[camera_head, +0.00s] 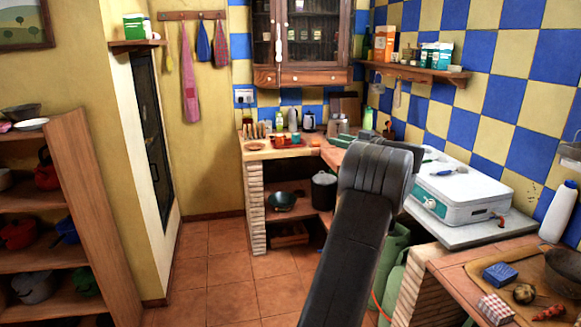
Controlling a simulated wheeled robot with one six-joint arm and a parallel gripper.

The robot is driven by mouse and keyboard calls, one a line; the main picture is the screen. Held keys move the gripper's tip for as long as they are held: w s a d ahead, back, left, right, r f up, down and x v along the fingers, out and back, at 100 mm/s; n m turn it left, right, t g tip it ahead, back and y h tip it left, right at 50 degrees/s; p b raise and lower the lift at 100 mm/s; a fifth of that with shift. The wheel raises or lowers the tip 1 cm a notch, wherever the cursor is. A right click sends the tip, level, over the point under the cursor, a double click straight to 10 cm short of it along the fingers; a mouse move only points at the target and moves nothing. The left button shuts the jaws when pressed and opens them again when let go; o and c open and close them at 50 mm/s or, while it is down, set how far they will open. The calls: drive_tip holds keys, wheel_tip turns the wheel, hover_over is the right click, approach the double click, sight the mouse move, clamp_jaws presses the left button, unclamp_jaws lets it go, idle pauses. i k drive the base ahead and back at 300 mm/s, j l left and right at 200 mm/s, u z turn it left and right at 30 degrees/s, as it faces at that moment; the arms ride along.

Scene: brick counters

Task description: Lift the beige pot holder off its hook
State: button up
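A small pale beige thing (397,95) hangs below the wooden shelf on the right tiled wall. It may be the pot holder, but it is too small to tell for sure. Its hook cannot be made out. My dark arm (350,240) rises through the middle foreground, its upper joint below and left of this pale thing in the picture. My gripper does not show; it is hidden beyond the arm or out of frame.
A peg rail (192,15) on the left wall holds a pink cloth (189,85), a blue pot holder (203,45) and a reddish one (221,48). A white camp stove (470,190) and brick counters line the right. The tiled floor (215,265) is clear at left centre.

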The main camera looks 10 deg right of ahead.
sight(398, 97)
drive_tip(key=i+u, duration=0.1)
drive_tip(key=i, duration=1.6)
drive_tip(key=i+l+z, duration=0.15)
drive_tip(key=i+z, duration=0.25)
drive_tip(key=i, duration=0.15)
drive_tip(key=i+z, duration=0.4)
drive_tip(key=i+j+z, duration=0.25)
drive_tip(key=i+z, duration=0.15)
drive_tip(key=i, duration=0.25)
drive_tip(key=i+l, duration=0.1)
drive_tip(key=i, duration=0.25)
drive_tip(key=i+l+z, duration=0.15)
drive_tip(key=i, duration=0.2)
